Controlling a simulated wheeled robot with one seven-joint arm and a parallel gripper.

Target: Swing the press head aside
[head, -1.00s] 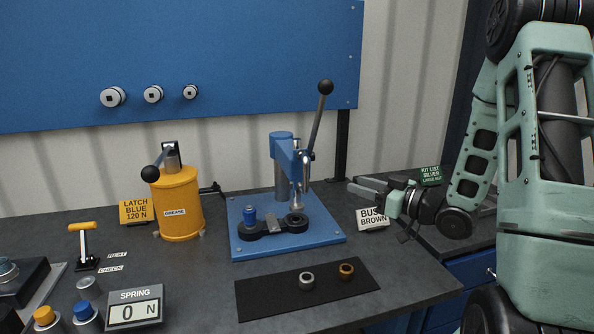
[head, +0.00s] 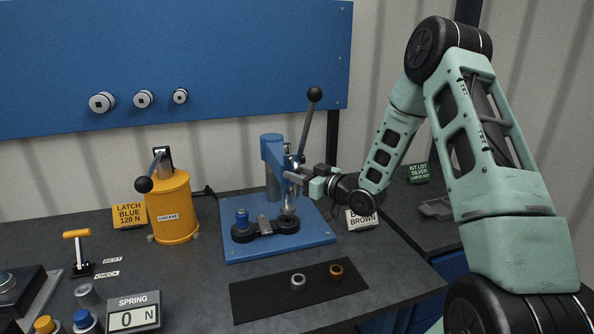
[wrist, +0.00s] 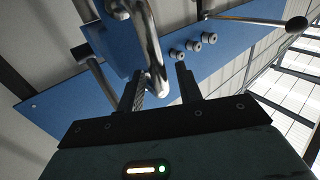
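The blue press head (head: 273,150) stands on its silver column above the blue base plate (head: 315,238). Its long lever ends in a black ball (head: 314,94), up and to the right. My gripper (head: 293,174) is at the right side of the press head, reaching in from the right. In the wrist view, its two fingers (wrist: 159,88) are apart. A bent silver bar (wrist: 152,50) on the blue press head (wrist: 108,45) reaches down between them in the picture. I cannot tell whether either finger touches it.
The yellow grease pot (head: 172,208) stands left of the press. A black mat (head: 255,300) with a silver ring (head: 298,282) and a brown ring (head: 336,270) lies in front. The brown-label sign (head: 362,221) is just below my wrist. The blue wall panel (head: 230,60) is behind.

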